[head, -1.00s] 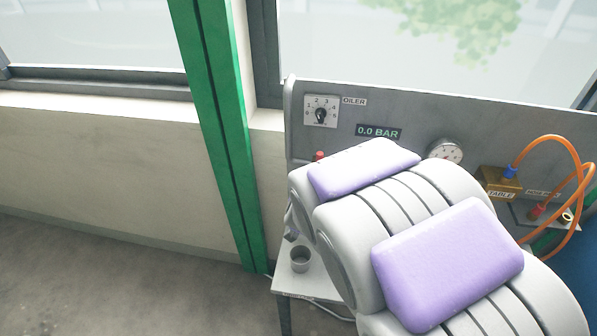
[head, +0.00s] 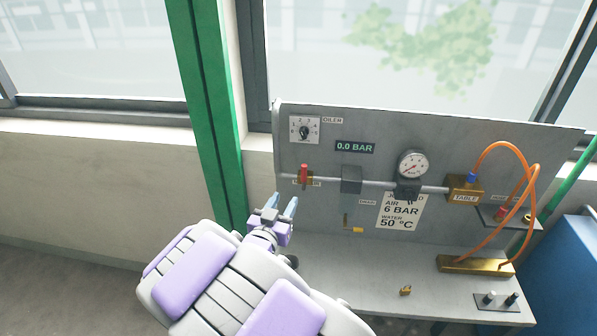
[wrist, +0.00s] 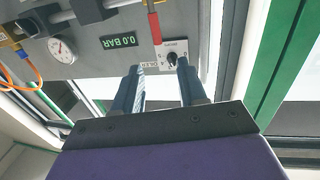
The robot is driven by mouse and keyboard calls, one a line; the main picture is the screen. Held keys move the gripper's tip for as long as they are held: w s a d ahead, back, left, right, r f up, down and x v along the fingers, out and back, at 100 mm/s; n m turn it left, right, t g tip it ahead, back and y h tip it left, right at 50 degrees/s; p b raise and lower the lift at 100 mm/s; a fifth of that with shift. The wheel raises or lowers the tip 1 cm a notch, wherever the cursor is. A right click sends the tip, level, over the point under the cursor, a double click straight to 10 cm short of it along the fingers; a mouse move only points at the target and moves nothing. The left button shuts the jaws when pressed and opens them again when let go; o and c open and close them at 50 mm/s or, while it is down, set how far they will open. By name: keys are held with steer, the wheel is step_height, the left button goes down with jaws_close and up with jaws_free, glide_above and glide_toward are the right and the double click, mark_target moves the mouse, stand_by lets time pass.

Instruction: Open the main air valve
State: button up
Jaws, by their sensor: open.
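A red valve handle (head: 304,173) sits on the left part of the horizontal grey pipe on the panel. It stands upright, across the pipe. A label below it is partly covered and hard to read. The red handle also shows at the top of the wrist view (wrist: 154,28). My gripper (head: 280,205) is open and empty, below and left of the handle in the head view, apart from it. In the wrist view its two fingers (wrist: 157,70) are spread, with the handle beyond the tips. The pressure display (head: 354,147) reads 0.0 BAR.
An oiler dial (head: 304,130) is above the handle. A round gauge (head: 413,164), a grey pipe block (head: 351,180) and a yellow-tipped drain lever (head: 352,229) are to the right. Orange hoses (head: 535,190) hang at far right. A green post (head: 207,110) stands left of the panel.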

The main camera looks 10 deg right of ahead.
mark_target(303, 171)
steer(key=x, duration=1.5)
steer(key=shift+d+b, duration=0.4)
steer(key=shift+d, duration=0.05)
steer(key=shift+a, duration=0.2)
steer(key=shift+d, duration=0.1)
jaws_close()
